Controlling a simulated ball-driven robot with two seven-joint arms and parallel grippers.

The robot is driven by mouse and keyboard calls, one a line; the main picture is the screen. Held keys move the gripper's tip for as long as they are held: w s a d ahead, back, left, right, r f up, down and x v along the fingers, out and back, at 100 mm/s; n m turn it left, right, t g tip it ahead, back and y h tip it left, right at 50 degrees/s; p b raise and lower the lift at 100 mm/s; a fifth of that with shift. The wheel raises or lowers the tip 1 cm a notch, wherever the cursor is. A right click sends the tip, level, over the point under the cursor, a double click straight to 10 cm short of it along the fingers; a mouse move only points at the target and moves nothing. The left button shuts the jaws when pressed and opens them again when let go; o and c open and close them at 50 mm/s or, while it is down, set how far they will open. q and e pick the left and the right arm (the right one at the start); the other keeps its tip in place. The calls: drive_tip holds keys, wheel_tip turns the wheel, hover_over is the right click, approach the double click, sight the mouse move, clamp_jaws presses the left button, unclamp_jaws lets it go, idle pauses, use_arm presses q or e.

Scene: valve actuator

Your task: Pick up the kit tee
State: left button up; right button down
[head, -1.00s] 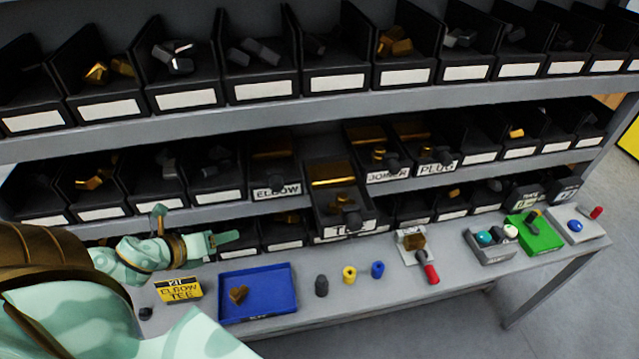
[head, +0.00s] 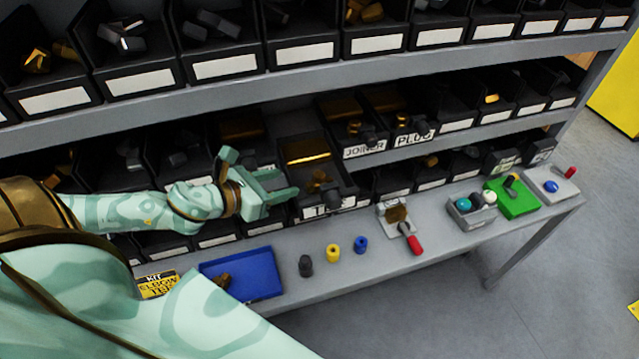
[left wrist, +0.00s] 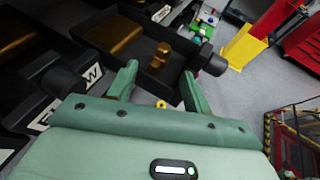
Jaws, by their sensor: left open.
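The tee bin (head: 330,206) is pulled out of the middle shelf. A brass fitting, apparently the tee (head: 320,181), lies inside it. It also shows in the left wrist view (left wrist: 160,56), beyond my fingertips. My left gripper (head: 268,176) is open and empty, just left of the bin; in the left wrist view (left wrist: 162,88) its fingers are spread, apart from the fitting. My right gripper is not in view.
A yellow kit card (head: 158,285) stands left of the tray. Grey, yellow and blue cylinders (head: 333,253) stand right of it. A red-handled fixture (head: 412,242), a grey ball tray (head: 470,212) and a green tray (head: 514,200) are farther right. Bins line the shelves closely.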

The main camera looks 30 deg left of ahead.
sight(317, 176)
use_arm(q)
drive_tip(key=x, duration=0.4)
drive_tip(key=shift+w+d, duration=0.1)
drive_tip(key=shift+w, duration=0.05)
drive_tip(key=shift+w+d+p, duration=0.15)
drive_tip(key=shift+w+p, duration=0.15)
drive_tip(key=shift+p, duration=0.05)
drive_tip(key=x, duration=0.2)
drive_tip(key=p+x, duration=0.1)
drive_tip(key=shift+w+d+f, duration=0.15)
drive_tip(key=shift+w+d, duration=0.1)
drive_tip(key=shift+d, duration=0.1)
drive_tip(key=shift+w+d+f, duration=0.1)
drive_tip(key=shift+w+f, duration=0.15)
drive_tip(key=shift+w, duration=0.1)
drive_tip(key=shift+s, duration=0.15)
drive_tip(key=c, duration=0.7)
clamp_jaws()
